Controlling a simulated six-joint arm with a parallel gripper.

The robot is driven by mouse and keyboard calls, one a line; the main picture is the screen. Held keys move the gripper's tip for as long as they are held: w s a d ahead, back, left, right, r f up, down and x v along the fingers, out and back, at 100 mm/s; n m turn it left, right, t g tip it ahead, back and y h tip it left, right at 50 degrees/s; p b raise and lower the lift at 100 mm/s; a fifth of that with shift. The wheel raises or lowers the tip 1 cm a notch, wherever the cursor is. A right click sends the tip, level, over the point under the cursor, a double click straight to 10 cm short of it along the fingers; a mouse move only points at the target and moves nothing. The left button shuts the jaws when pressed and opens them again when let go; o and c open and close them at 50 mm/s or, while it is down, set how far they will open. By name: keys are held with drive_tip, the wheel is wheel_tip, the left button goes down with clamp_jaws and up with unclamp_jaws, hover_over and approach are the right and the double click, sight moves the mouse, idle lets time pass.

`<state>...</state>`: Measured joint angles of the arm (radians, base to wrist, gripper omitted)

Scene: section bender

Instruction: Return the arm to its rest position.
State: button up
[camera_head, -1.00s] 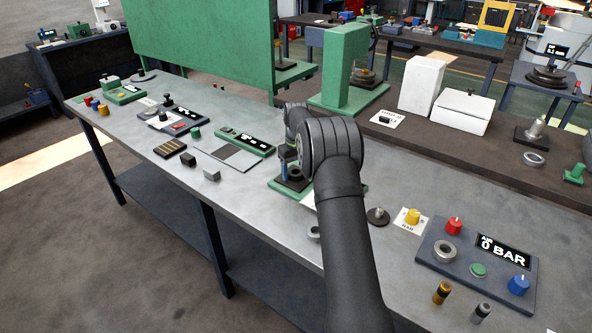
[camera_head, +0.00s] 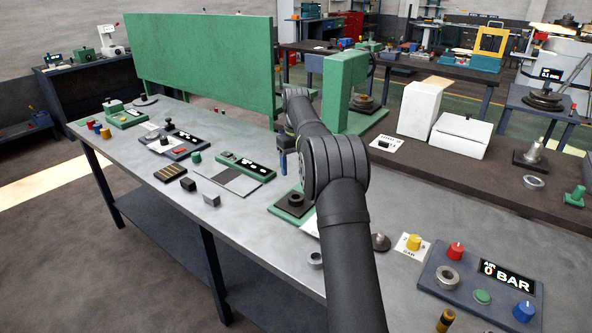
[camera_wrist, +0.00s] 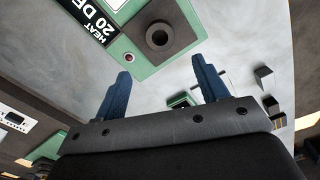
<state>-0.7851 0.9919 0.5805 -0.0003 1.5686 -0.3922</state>
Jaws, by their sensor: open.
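My gripper (camera_wrist: 163,84) is open, with its two blue fingers apart and nothing between them in the wrist view. In the head view my gripper (camera_head: 284,153) hangs above the bench, higher than the green heater base. That base (camera_head: 281,209) carries a dark round ring (camera_head: 296,199) and is partly hidden behind my arm. In the wrist view the dark ring (camera_wrist: 160,37) sits on the green base beyond my fingertips, apart from them. Beside it is a black display (camera_wrist: 99,22) reading HEAT 20, its last letters cut off.
The grey bench (camera_head: 262,243) holds several small parts and panels to the left. A pressure panel (camera_head: 477,279) reading 0 BAR stands at the right front. A large green board (camera_head: 200,65) and a green column (camera_head: 343,92) rise behind my arm.

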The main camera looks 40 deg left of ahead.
hover_over(296, 194)
drive_tip(key=s, duration=0.1)
drive_tip(key=shift+s+d+f, duration=0.1)
drive_tip(key=shift+d+f, duration=0.05)
drive_tip(key=shift+f, duration=1.25)
drive_tip(key=shift+d+f, duration=0.15)
drive_tip(key=shift+f, duration=1.2)
drive_tip(key=shift+s+d+f, duration=0.1)
drive_tip(key=shift+d+f, duration=0.05)
drive_tip(key=shift+f, duration=1.25)
